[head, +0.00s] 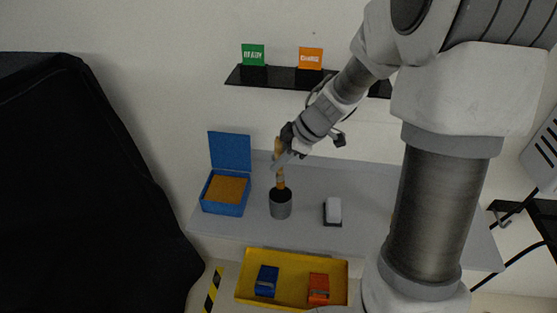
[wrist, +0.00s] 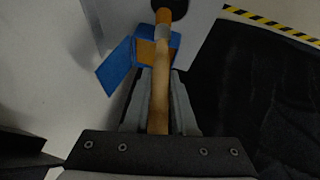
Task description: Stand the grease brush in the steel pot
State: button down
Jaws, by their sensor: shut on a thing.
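The grease brush (head: 280,178) has a wooden handle, a pale metal band and an orange-brown end. My gripper (head: 287,156) is shut on its handle and holds it nearly upright, orange-brown end down. The steel pot (head: 280,206) is a grey cylinder on the grey table, right below the brush. The brush's lower end is at the pot's mouth; I cannot tell how far inside it is. In the wrist view the brush (wrist: 161,70) runs away from between my fingers, its end overlapping the dark pot (wrist: 178,8) at the top edge.
An open blue box (head: 224,209) stands left of the pot. A white block on a dark base (head: 333,211) is to the right. A yellow tray (head: 290,258) with blue and orange items sits in front. A black shelf (head: 280,82) with two signs is behind. A black-covered cart (head: 80,190) is at left.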

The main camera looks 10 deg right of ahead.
aim_at(279, 179)
jog(key=shift+f+b, duration=0.65)
jog(key=shift+f, duration=0.1)
jog(key=shift+f+b, duration=1.25)
jog(key=shift+f, duration=1.65)
jog(key=c, duration=0.6)
grip_release()
jog(key=shift+c, duration=0.2)
jog(key=shift+r, duration=0.1)
jog(key=p+v, duration=0.4)
jog(key=v, duration=1.3)
jog(key=shift+d, duration=0.15)
jog(key=shift+r, duration=0.15)
